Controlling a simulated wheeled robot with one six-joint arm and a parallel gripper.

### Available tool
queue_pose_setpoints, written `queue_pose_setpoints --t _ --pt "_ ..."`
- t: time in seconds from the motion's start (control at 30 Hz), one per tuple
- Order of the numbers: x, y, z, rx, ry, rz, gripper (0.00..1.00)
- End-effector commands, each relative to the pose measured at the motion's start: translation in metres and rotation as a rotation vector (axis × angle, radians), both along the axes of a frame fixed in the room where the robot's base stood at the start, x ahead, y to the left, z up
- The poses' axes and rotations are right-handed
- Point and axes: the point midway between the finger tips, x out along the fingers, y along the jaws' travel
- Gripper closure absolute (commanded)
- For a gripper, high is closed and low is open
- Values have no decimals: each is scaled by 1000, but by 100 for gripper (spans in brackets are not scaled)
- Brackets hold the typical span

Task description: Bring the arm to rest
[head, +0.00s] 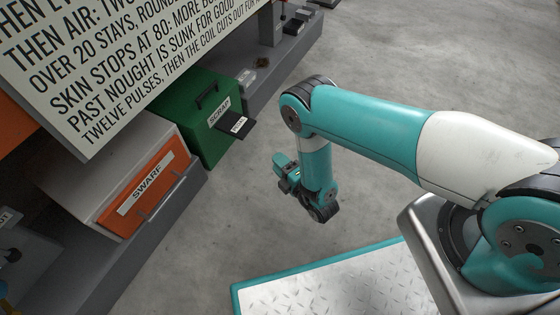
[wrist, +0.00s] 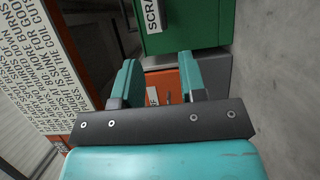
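My arm (head: 375,125) reaches in from the right in the head view and bends down at its elbow. My gripper (head: 281,164) hangs over the bare floor, to the right of the green box and apart from it. In the wrist view my gripper (wrist: 158,78) shows two teal fingers with a clear gap between them. It is open, and nothing is between the fingers.
A green box (head: 190,132) labelled SCRAP, with a dark labelled piece (head: 237,125) sticking out, stands on a grey ledge (head: 135,245). Beside it is an orange-fronted SWARF box (head: 150,190). A text sign (head: 90,75) overhangs them. The floor (head: 400,65) is clear.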

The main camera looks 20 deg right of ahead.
Motion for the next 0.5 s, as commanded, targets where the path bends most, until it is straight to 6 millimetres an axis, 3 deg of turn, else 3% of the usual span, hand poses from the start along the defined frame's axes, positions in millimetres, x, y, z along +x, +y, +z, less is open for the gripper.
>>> queue_pose_setpoints --t 0.5 --pt "6 2 5 12 13 -3 62"
